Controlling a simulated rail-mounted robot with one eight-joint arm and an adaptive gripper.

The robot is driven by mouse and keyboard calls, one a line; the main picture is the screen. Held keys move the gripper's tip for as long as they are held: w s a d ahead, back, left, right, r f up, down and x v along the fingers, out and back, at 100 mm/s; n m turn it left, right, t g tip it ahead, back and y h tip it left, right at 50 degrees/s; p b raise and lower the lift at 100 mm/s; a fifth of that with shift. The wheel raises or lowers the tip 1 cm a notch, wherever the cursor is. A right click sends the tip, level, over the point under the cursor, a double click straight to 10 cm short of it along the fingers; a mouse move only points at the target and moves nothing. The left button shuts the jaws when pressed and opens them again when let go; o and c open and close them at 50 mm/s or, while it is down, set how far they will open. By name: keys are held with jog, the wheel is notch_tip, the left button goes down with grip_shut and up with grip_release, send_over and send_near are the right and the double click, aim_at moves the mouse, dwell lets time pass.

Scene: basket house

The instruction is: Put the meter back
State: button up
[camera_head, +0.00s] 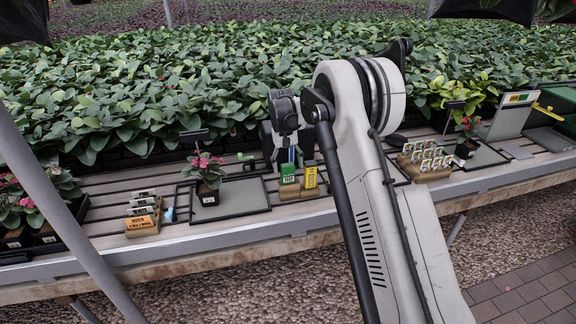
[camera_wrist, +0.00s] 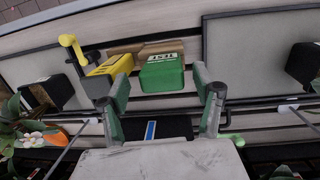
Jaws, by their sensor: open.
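A green box with a white "TEST" label (camera_head: 288,173) and a yellow device (camera_head: 310,175) stand side by side at a wooden holder (camera_head: 295,193) on the slatted bench. I cannot tell for sure which is the meter. In the wrist view the green box (camera_wrist: 162,72) lies between the lines of my two fingers, the yellow device (camera_wrist: 108,72) is by the left finger, and the holder (camera_wrist: 125,50) shows beyond. My gripper (camera_wrist: 162,82) is open, its fingers apart, with nothing clearly held.
A dark-framed tray (camera_head: 245,196) and a potted pink flower (camera_head: 207,180) stand to the left, with a label holder (camera_head: 143,218) beyond. A tag rack (camera_head: 426,165) stands right of my arm. Dense leafy plants (camera_head: 150,85) fill the back.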

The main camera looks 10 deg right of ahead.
notch_tip(320, 180, up, 12)
jog(key=w, duration=0.1)
jog(key=s+r+t, duration=0.2)
jog(key=s+r, duration=0.8)
jog(key=s+r+t, duration=0.2)
jog(key=s, duration=1)
jog(key=s+r+t, duration=0.2)
jog(key=s+r, duration=0.1)
jog(key=s, duration=1)
jog(key=s+f+t, duration=0.2)
jog(key=s+f, duration=0.5)
jog(key=s, duration=0.5)
jog(key=shift+y, duration=0.4)
jog(key=shift+d+f, duration=0.1)
